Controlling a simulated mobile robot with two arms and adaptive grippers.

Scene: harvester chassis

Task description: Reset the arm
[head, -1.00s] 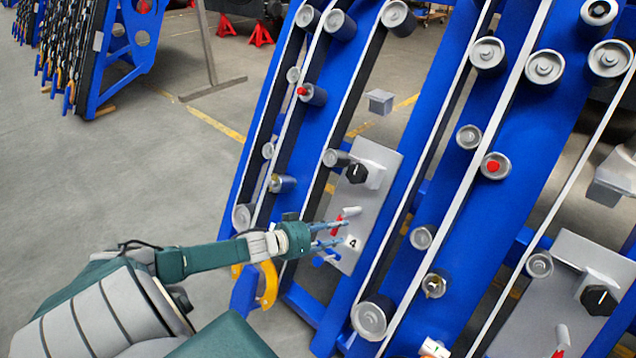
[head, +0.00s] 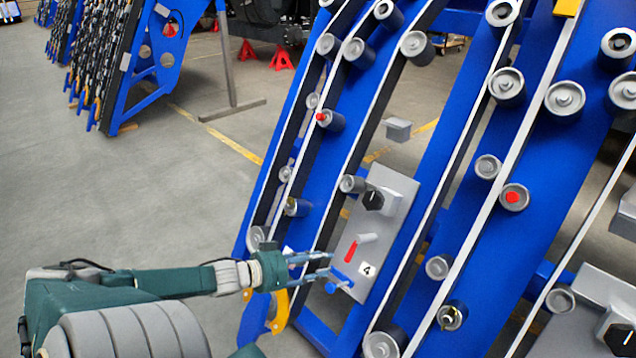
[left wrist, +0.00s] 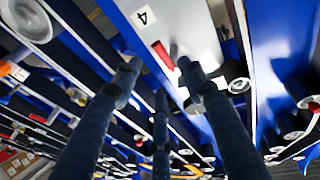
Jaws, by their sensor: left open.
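My left arm comes in from the lower left in the head view. Its gripper (head: 328,265) is open, with its fingers pointing right, in front of the grey panel (head: 393,215) marked 4. The panel has a black knob (head: 374,199), a red handle (head: 350,250) and a grey peg beside it. In the left wrist view the dark fingers (left wrist: 155,85) are spread with nothing seen between them. The red handle (left wrist: 163,55) and the number 4 label (left wrist: 143,16) lie beyond them. I cannot tell whether any finger touches the panel. My right gripper is not in view.
The blue harvester frame (head: 500,130) with rollers and belts fills the right side. A second panel (head: 590,300) stands at lower right. Another blue rack (head: 150,55) is at the back left. The grey floor (head: 130,200) on the left is clear.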

